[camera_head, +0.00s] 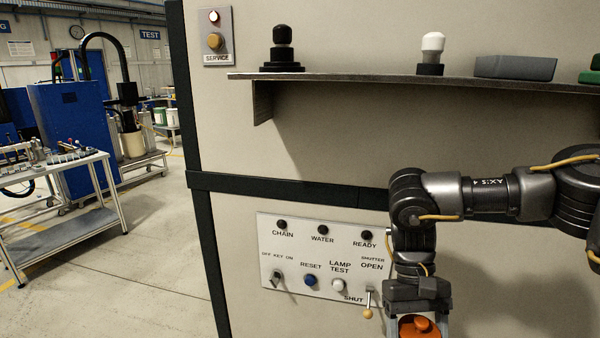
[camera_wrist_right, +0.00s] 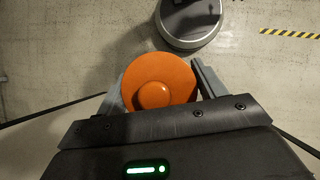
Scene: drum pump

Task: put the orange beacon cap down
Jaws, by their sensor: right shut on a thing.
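The orange beacon cap (camera_head: 421,327) is at the bottom edge of the head view, in my right gripper (camera_head: 418,318). In the right wrist view the cap (camera_wrist_right: 161,84) is a round orange disc with a raised knob, held between the two grey fingers of my right gripper (camera_wrist_right: 160,85). The underside of the cap is hidden. My left gripper is not in view.
A shelf (camera_head: 400,80) on the cabinet wall carries a black beacon-like part (camera_head: 282,50), a white-topped part (camera_head: 432,52) and a grey box (camera_head: 515,67). A control panel (camera_head: 320,262) with a shutter lever (camera_head: 368,304) is just left of my right arm.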

